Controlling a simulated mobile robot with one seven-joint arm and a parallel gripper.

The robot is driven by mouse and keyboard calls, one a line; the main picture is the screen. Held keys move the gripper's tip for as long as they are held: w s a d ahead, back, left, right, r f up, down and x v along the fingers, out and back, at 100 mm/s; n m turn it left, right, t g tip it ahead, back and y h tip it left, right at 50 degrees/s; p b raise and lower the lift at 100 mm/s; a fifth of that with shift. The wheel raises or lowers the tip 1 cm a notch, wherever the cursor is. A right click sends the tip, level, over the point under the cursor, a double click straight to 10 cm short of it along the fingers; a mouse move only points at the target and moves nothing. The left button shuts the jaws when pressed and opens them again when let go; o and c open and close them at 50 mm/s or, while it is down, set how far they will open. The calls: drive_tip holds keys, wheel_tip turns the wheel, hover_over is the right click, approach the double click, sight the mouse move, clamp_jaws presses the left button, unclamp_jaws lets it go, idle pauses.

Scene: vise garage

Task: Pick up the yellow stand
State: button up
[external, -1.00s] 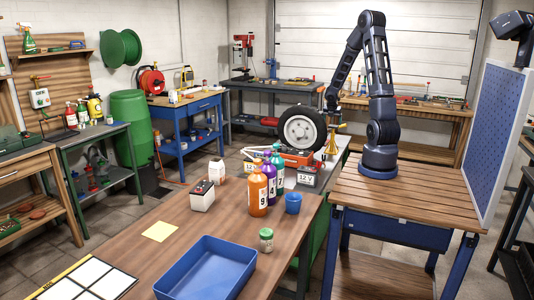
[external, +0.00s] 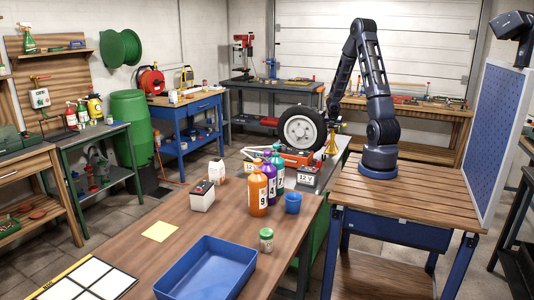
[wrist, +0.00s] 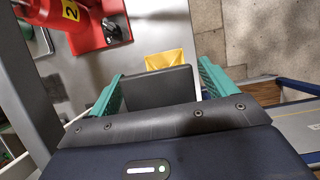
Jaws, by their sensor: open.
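The yellow stand (external: 331,145) is on the grey bench behind the wooden table, just right of the wheel. In the wrist view part of the yellow stand (wrist: 167,59) shows beyond a dark grey block-like shape between my fingers; the rest is hidden. My gripper (external: 335,122) hangs above the stand in the external view, small and partly merged with the background. In the wrist view its teal fingers (wrist: 160,74) are spread apart. I see no contact with the stand.
The wheel (external: 301,131) stands close to the left of the stand. Bottles (external: 258,188) stand on the front table.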

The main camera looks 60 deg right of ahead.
clamp_jaws()
idle(0.3)
drive_tip(key=shift+r, duration=0.1)
